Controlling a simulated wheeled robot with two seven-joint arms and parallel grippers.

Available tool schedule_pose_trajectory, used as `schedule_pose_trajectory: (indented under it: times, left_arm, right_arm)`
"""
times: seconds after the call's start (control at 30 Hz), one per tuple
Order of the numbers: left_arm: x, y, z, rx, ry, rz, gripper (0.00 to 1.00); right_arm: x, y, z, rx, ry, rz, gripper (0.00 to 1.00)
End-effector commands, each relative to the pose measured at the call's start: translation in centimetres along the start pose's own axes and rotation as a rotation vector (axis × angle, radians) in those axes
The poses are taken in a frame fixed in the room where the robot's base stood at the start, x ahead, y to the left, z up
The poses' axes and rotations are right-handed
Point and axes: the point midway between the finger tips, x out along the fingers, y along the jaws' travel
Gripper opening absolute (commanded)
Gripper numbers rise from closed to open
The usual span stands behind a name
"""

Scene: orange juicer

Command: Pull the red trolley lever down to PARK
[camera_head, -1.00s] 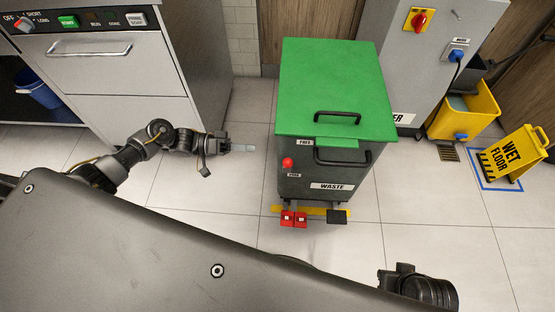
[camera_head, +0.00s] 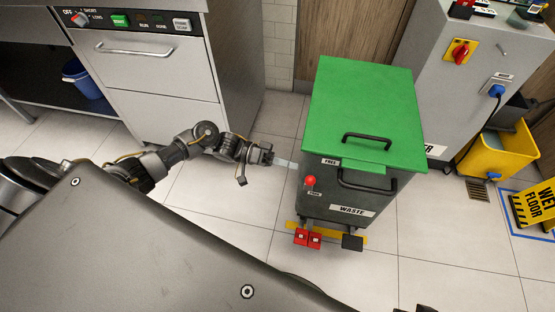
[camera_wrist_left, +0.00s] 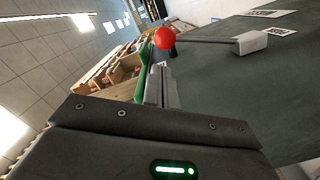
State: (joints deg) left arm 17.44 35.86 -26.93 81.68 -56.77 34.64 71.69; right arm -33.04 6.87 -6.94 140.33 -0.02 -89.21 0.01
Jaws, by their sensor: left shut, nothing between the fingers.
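The red lever knob (camera_head: 310,180) is on the front of the dark waste trolley (camera_head: 345,208) with a green lid (camera_head: 362,105). In the head view it shows between the FREE label (camera_head: 330,161) and the PARK label (camera_head: 314,193). In the left wrist view the red knob (camera_wrist_left: 164,38) sits at the end of a thin rod that joins a grey block (camera_wrist_left: 252,42). My left gripper (camera_head: 287,163) is shut and empty, left of the knob and close to the trolley's left edge. Its fingers (camera_wrist_left: 160,88) point toward the knob, apart from it. My right gripper is out of view.
A steel appliance (camera_head: 160,80) stands behind left, a grey cabinet (camera_head: 465,100) behind right. A yellow bucket (camera_head: 510,150) and wet-floor sign (camera_head: 535,207) are at right. Floor left of the trolley is clear.

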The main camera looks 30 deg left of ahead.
Motion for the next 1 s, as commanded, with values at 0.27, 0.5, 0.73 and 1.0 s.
schedule_pose_trajectory:
  times: [0.27, 0.5, 0.73, 1.0]
  left_arm:
    - [3.4, 0.0, 0.0, 0.000, 0.000, 0.001, 0.00]
    - [4.0, 0.0, 0.0, 0.001, 0.000, -0.001, 0.00]
    - [3.9, 0.0, 0.0, 0.001, 0.000, -0.001, 0.00]
    - [4.3, 0.3, 0.6, 0.047, -0.006, 0.000, 0.00]
  right_arm:
    - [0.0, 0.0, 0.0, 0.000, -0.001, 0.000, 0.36]
    - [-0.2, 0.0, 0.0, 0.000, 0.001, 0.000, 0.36]
    - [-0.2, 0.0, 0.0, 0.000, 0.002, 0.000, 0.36]
    - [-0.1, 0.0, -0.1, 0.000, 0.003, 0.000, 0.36]
